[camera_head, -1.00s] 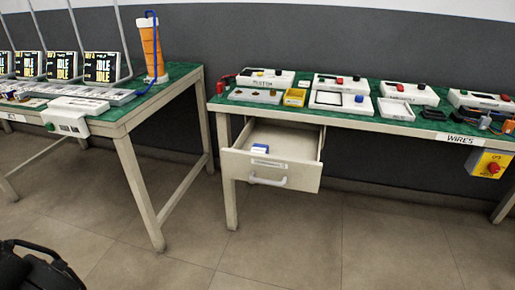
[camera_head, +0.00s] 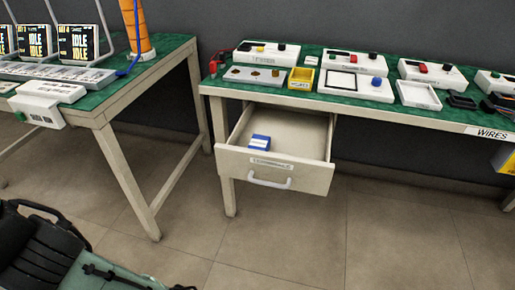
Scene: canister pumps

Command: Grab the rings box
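A small blue and white box (camera_head: 260,142) lies inside the open drawer (camera_head: 275,168), near its front left. A small yellow open box (camera_head: 301,79) with a label stands on the green-topped bench above the drawer. Both labels are too small to read, so I cannot tell which one is the rings box. My gripper is not clearly in view. Dark parts of my own body show at the lower left, well away from both boxes.
The right bench (camera_head: 395,112) carries white devices, trays and a black tray. The left bench (camera_head: 105,112) holds screens, a grey rail and an orange cylinder (camera_head: 137,28). Tiled floor (camera_head: 290,235) in front of the drawer is clear.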

